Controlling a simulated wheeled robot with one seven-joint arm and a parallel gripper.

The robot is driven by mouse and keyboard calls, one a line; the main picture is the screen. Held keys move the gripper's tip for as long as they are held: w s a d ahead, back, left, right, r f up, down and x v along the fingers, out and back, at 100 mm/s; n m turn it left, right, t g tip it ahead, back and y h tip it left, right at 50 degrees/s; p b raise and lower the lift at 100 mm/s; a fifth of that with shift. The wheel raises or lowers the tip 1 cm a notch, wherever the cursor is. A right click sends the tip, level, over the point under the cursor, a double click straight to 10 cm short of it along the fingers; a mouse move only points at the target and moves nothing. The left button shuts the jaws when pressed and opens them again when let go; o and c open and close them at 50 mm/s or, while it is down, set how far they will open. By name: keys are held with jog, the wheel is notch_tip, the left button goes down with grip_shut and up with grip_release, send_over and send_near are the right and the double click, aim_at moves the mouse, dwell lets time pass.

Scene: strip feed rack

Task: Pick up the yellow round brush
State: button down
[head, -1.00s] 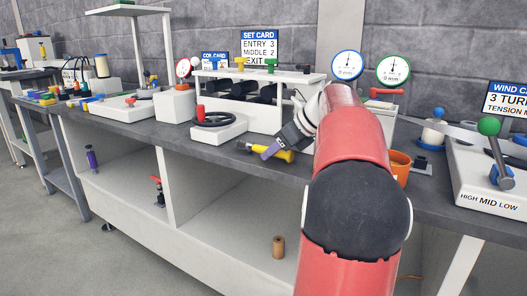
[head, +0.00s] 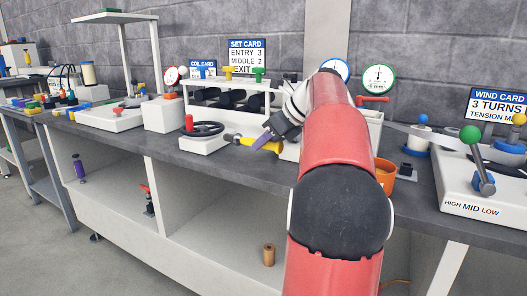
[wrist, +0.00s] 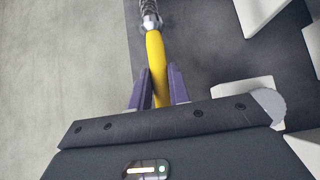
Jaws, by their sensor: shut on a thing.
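The yellow round brush (head: 259,144) is in my gripper, above the front part of the bench in the head view. Its yellow handle (wrist: 156,70) runs between the two purple fingers in the wrist view, and its metal neck and grey bristle end (wrist: 149,14) point to the top of that view. My gripper (wrist: 160,88) is shut on the handle; in the head view it (head: 267,139) shows just left of my red arm. The handle's rear end is hidden by the gripper body.
A white block with a black handwheel (head: 205,136) stands left of the brush. A white rack with coloured knobs (head: 228,88) is behind. An orange cup (head: 383,171) stands right of my arm.

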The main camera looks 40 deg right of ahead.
notch_tip(320, 180, up, 15)
jog(key=p, duration=0.1)
jog(key=shift+p, duration=0.4)
jog(key=c, duration=1.9)
grip_release()
grip_shut()
jog(key=shift+s, duration=0.1)
